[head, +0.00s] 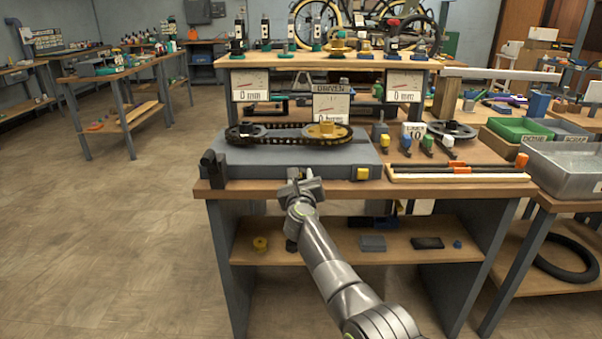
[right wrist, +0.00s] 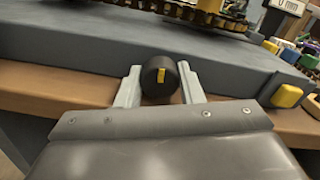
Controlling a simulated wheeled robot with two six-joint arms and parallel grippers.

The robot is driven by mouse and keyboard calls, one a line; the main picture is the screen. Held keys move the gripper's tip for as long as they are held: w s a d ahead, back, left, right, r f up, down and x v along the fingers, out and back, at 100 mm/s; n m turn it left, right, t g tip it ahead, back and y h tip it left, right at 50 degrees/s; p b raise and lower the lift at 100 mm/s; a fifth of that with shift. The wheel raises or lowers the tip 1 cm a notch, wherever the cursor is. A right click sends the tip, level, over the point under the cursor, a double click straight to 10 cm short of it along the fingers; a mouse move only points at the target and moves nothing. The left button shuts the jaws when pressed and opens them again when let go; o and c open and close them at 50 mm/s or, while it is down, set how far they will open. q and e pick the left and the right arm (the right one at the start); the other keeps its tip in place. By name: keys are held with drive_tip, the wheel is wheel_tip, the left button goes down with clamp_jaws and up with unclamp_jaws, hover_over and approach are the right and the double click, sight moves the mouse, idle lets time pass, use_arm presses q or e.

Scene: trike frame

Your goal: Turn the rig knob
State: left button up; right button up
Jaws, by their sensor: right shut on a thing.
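The rig (head: 290,157) is a long grey box near the front edge of the workbench, with a chain running around two sprockets on top. Its knob (right wrist: 152,86) is a round black piece with a yellow mark, standing close to upright, on the rig's front face in the right wrist view. My right gripper (right wrist: 160,90) is shut on the knob, one finger on each side. In the head view my right gripper (head: 305,187) is at the rig's front and hides the knob. My left gripper is out of view.
A yellow button (head: 362,173) is on the rig's front, right of my gripper. A black upright part (head: 211,167) stands at the rig's left end. Dials stand behind the chain, the middle one labelled DRIVEN (head: 331,104).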

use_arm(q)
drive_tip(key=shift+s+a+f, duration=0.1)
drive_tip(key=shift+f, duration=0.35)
use_arm(e)
drive_tip(key=shift+n, duration=0.4)
drive_tip(key=o, duration=1)
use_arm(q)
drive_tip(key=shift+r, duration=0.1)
use_arm(e)
drive_tip(key=shift+s, duration=0.1)
